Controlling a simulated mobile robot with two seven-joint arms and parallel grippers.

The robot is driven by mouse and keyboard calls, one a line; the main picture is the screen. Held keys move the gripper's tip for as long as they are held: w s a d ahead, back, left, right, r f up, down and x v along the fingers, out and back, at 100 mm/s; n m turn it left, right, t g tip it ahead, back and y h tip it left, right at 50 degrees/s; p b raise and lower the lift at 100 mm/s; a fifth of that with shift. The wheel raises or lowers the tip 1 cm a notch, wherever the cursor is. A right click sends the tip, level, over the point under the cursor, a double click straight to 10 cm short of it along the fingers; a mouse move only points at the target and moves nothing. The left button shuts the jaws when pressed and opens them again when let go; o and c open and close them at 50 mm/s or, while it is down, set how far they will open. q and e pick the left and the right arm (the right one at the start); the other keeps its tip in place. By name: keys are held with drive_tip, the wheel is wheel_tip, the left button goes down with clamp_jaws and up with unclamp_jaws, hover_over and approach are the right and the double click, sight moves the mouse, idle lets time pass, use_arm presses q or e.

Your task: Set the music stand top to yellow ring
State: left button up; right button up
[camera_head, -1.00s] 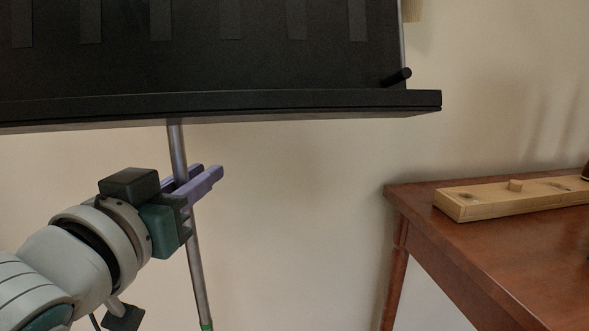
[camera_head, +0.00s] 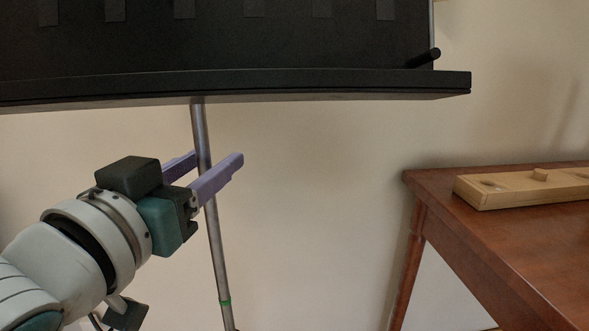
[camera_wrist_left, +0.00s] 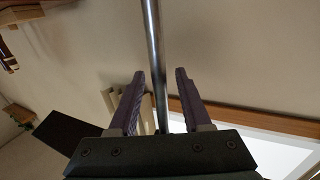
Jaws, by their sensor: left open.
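The music stand top (camera_head: 300,85) is a wide black panel with a lower ledge, across the upper left of the head view. A thin grey metal pole (camera_head: 215,245) runs down from under it. A green ring (camera_head: 224,302) is on the pole near the bottom of the view. No yellow ring shows in these frames. My left gripper (camera_head: 214,165) is open below the ledge, with its purple fingers on either side of the pole. In the left wrist view the pole (camera_wrist_left: 154,50) passes between the parted fingers (camera_wrist_left: 158,75), with gaps on both sides. My right gripper is not in view.
A reddish-brown wooden table (camera_head: 500,240) stands at the right. A light wooden block with a peg (camera_head: 525,185) lies on it. A beige wall (camera_head: 330,150) is behind. The space between the pole and the table is clear.

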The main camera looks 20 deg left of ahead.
use_arm(q)
drive_tip(key=s+d, duration=0.1)
drive_tip(key=s, duration=0.6)
drive_tip(key=shift+s, duration=0.1)
wheel_tip(320, 180, down, 9)
drive_tip(key=s+g+h, duration=0.1)
drive_tip(key=s+g, duration=0.1)
drive_tip(key=g, duration=0.4)
drive_tip(key=s+d+f+m+g+h, duration=0.1)
drive_tip(key=s+d+f+m+g, duration=0.15)
drive_tip(key=s+g, duration=0.2)
drive_tip(key=s+d+f+m+g+h, duration=0.1)
drive_tip(key=s+d+f+g, duration=0.1)
drive_tip(key=s+f+g, duration=0.3)
wheel_tip(320, 180, up, 70)
drive_tip(key=s+t+p, duration=0.1)
drive_tip(key=p, duration=6.8)
drive_tip(key=shift+s+r, duration=0.15)
drive_tip(key=shift+s, duration=0.25)
